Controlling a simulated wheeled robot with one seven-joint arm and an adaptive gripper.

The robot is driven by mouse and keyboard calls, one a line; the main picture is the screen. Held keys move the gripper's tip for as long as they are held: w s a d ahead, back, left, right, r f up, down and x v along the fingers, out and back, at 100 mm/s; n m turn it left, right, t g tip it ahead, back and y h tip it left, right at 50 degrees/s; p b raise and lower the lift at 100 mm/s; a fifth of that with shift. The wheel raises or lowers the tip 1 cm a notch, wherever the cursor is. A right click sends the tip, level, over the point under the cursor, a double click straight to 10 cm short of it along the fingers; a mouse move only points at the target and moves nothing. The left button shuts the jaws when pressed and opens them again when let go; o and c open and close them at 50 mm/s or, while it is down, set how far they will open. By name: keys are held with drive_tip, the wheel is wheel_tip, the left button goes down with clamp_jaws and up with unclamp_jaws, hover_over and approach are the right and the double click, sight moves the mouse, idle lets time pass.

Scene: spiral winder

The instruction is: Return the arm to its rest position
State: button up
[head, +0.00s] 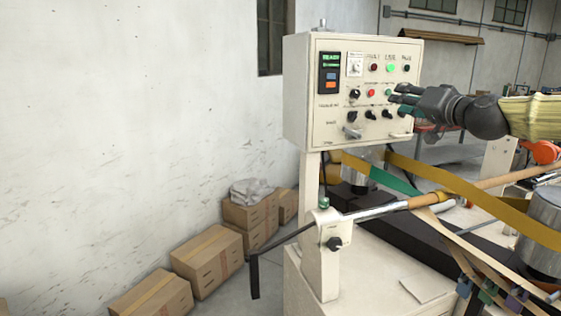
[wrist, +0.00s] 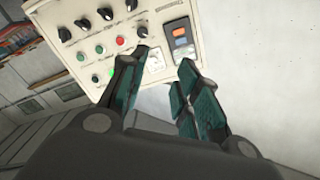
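My gripper (head: 394,98) is in front of the right side of the control panel (head: 333,133), at the height of its middle row of controls. Its dark fingers with teal pads are apart, with nothing between them. The wrist view also shows my gripper (wrist: 160,66) spread open below the panel (wrist: 113,53), which appears turned over there. I cannot tell whether a fingertip touches the panel. A green lamp (head: 391,68) is lit, and the small screen (head: 331,59) shows green text. My fingers hide part of the panel's right side.
Below the panel, a lever arm (head: 287,236) sticks out to the left from the post. A long tan tube (head: 487,184) and a yellow belt (head: 517,223) run across the lower right. Cardboard boxes (head: 207,262) stand by the wall. The space left of the panel is free.

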drive_tip(key=w+a+f+g+h+b, duration=0.15)
drive_tip(key=a+f, duration=0.25)
drive_tip(key=f, duration=1)
drive_tip(key=s+a+f+g+b, duration=0.1)
drive_tip(key=a+f+g, duration=0.2)
drive_tip(key=f, duration=1.1)
drive_tip(key=s+a+f+g+b, duration=0.1)
drive_tip(key=s+f, duration=0.2)
drive_tip(key=f, duration=0.6)
drive_tip(key=s+a+f+g+h, duration=0.1)
drive_tip(key=s+a+f, duration=0.15)
drive_tip(key=f, duration=0.65)
drive_tip(key=s+a+f+g+b, duration=0.1)
drive_tip(key=s+f+g, duration=0.15)
drive_tip(key=f, duration=0.65)
drive_tip(key=s+f+n+g+h+b, duration=0.1)
drive_tip(key=s+f+g+h+b, duration=0.2)
drive_tip(key=s+f, duration=1.8)
drive_tip(key=s+d+f+g, duration=0.1)
drive_tip(key=s+f, duration=0.3)
drive_tip(key=s, duration=0.3)
drive_tip(key=s+f+n+g+b, duration=0.1)
drive_tip(key=s+f+g, duration=0.1)
drive_tip(key=s+f, duration=0.3)
drive_tip(key=s+d+f+g+b, duration=0.1)
drive_tip(key=s+f, duration=0.4)
drive_tip(key=s, duration=0.6)
drive_tip(key=shift+s+d+f+n+g+h, duration=0.2)
drive_tip(key=shift+d+n+g+h, duration=0.1)
drive_tip(key=shift+n+g+h, duration=0.15)
